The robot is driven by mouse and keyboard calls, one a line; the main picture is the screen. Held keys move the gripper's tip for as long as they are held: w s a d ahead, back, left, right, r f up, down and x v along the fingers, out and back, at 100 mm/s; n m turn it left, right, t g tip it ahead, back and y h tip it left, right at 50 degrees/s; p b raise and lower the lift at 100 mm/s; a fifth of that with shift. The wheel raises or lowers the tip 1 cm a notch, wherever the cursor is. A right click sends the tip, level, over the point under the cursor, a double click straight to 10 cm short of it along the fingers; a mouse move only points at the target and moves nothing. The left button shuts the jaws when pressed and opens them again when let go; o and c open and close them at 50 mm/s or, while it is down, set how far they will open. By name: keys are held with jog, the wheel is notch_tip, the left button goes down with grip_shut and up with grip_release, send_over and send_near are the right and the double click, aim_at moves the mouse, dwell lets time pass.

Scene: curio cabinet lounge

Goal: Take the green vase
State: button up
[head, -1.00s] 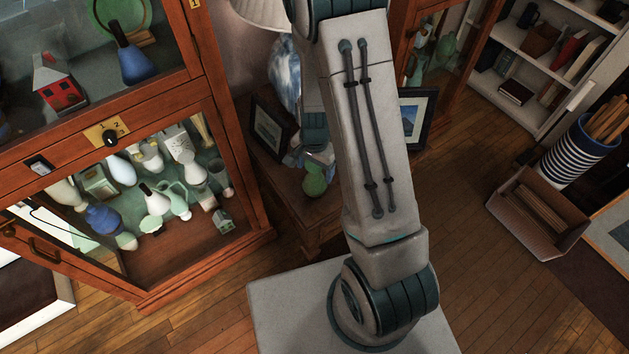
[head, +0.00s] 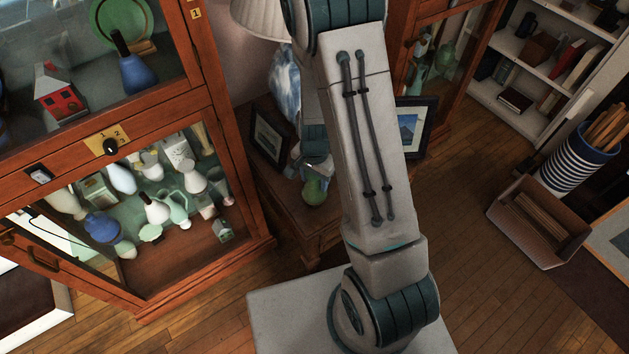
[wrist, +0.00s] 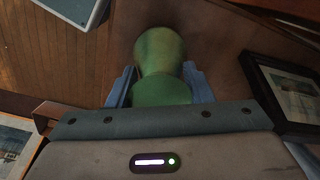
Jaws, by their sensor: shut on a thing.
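The green vase (head: 313,190) is on the small wooden side table (head: 322,224), below the end of my arm in the head view. My gripper (head: 315,170) covers its upper part there. In the wrist view the vase (wrist: 161,50) is between the two blue fingers of my gripper (wrist: 160,82), one on each side. The gripper is shut on it. The vase's far end reaches out past the fingers over the brown tabletop. Whether its base touches the table is hard to tell.
A framed picture (head: 268,138) and a lamp with a blue and white base (head: 285,75) stand close to my gripper. Another frame (head: 410,125) is behind my arm. A glass cabinet (head: 225,130) full of vases is on the left.

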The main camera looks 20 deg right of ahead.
jog(key=r, duration=0.4)
jog(key=shift+s+d+r, duration=0.1)
jog(key=shift+d+r, duration=0.05)
jog(key=shift+d, duration=0.2)
jog(key=s+d+r, duration=0.3)
jog(key=d+r, duration=0.3)
jog(key=d, duration=0.4)
jog(key=shift+s+d+r, duration=0.2)
jog(key=shift+s+d, duration=0.05)
